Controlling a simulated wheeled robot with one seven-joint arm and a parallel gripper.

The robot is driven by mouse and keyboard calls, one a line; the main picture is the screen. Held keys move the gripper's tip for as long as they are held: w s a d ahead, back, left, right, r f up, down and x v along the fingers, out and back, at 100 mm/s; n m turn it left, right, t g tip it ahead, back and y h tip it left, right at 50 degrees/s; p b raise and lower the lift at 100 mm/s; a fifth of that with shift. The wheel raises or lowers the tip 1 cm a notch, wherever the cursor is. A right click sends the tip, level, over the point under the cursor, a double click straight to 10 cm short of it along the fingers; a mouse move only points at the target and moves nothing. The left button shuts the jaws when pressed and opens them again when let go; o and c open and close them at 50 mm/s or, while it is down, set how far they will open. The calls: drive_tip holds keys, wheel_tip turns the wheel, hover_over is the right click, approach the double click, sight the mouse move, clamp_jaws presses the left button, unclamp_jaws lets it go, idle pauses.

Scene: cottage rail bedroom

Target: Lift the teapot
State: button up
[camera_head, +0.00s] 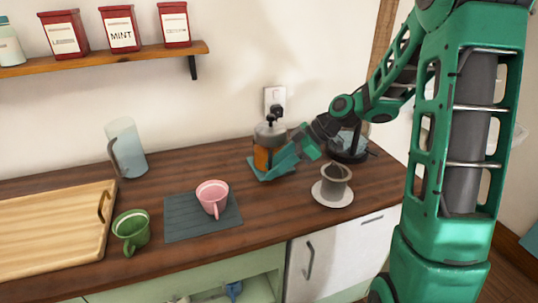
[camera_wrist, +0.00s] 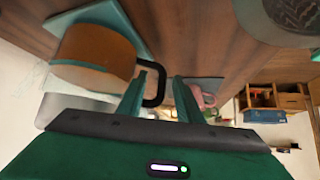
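The teapot (camera_head: 263,157) has an amber body, a grey lid with a dark knob and a black handle. It stands upright on a teal square mat (camera_head: 262,176) near the wall. In the wrist view, the teapot (camera_wrist: 95,47) is at upper left, with its handle pointing towards my fingers. My gripper (camera_head: 296,151) is at the teapot's right side. In the wrist view, my gripper (camera_wrist: 166,73) is open, with a gap between its fingers. Part of the handle shows in or near that gap. I cannot tell whether a finger touches it. One finger hides part of the teapot in the head view.
A grey cup on a saucer (camera_head: 323,198) stands front right of the teapot. A dark-based glass vessel (camera_head: 352,155) is behind my wrist.

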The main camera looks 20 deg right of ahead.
clamp_jaws()
idle(1.2)
